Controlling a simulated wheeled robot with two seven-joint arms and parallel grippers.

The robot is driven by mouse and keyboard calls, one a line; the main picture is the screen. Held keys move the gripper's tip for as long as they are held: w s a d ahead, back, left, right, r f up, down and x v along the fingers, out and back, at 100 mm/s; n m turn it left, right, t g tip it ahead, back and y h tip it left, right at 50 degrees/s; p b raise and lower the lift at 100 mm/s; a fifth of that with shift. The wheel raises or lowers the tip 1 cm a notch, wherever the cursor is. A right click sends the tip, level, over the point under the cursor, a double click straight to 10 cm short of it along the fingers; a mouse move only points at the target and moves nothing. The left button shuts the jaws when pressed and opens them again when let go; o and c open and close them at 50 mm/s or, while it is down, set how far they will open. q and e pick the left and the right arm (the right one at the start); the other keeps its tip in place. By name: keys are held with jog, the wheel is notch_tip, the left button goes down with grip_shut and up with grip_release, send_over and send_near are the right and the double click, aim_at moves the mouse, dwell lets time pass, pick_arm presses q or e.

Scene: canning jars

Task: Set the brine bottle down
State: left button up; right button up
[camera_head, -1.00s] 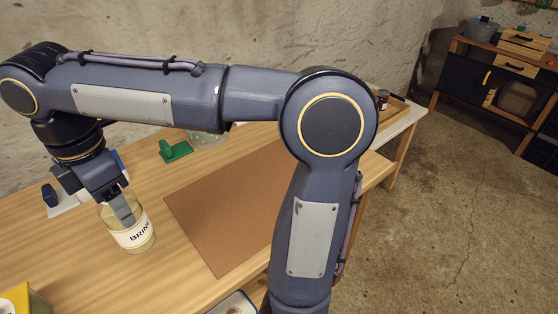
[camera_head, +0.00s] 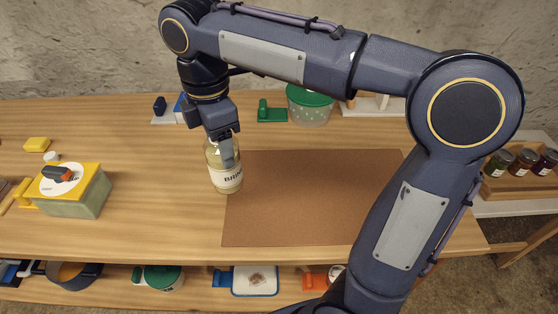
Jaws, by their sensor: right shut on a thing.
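The brine bottle (camera_head: 225,179) is a clear jar of pale yellow liquid with a white label reading "BRINE". It is upright at the left edge of the brown mat (camera_head: 310,205). I cannot tell whether its base touches the table. My right gripper (camera_head: 228,152) points down and is shut on the bottle at its top; the fingers hide part of the neck. My right arm comes in from the right and crosses above the mat. My left gripper is not in view.
The mat is bare. A yellow-lidded box (camera_head: 73,192) stands to the left on the wooden table (camera_head: 150,225). A green-lidded container (camera_head: 310,104) and a green block (camera_head: 271,113) stand behind. Small jars in a tray (camera_head: 517,180) are at right. A lower shelf holds several items.

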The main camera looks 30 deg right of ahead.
jog(key=w+d+f, duration=0.1)
jog(key=d+f, duration=0.9)
jog(key=f, duration=0.1)
jog(key=shift+d+f+b, duration=0.2)
jog(key=shift+d+b, duration=0.1)
jog(key=shift+b, duration=0.1)
jog(key=shift+w, duration=0.1)
jog(key=shift+f, duration=0.2)
jog(key=o, duration=1.5)
